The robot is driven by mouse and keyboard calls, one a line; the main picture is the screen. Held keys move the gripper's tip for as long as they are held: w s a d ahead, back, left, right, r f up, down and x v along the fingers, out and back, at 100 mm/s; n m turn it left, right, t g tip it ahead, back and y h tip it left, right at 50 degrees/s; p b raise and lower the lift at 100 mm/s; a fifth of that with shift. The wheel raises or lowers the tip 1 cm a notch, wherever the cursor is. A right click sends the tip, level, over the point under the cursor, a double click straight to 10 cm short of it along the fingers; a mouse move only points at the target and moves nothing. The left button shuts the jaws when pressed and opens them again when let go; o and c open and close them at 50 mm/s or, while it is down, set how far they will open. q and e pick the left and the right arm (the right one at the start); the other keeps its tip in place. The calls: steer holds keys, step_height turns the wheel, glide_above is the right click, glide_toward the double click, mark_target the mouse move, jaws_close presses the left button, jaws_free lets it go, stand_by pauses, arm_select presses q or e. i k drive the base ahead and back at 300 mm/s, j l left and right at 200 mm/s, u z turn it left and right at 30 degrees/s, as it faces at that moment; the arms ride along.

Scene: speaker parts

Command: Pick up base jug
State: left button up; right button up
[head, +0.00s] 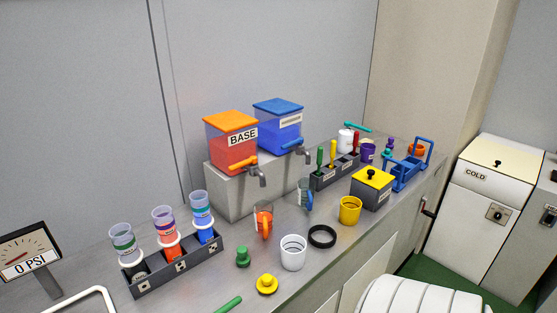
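A small clear jug with an orange handle (264,220) stands upright on the grey counter, in front of the grey block that carries the tanks. It matches the orange of the tank labelled BASE (230,152), which has an orange lid and tap. No label on the jug can be read. A similar jug with a blue handle (306,195) stands behind it to the right, below the blue tank (279,130). Neither of my grippers shows in the head view.
Near the orange jug are a green knob (243,257), a white cup (293,253), a black ring (322,237), a yellow knob (267,284) and a yellow cup (350,210).

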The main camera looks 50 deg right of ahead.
mark_target(263, 210)
steer(key=z, duration=1.6)
steer(key=u, duration=1.65)
steer(key=z, duration=1.15)
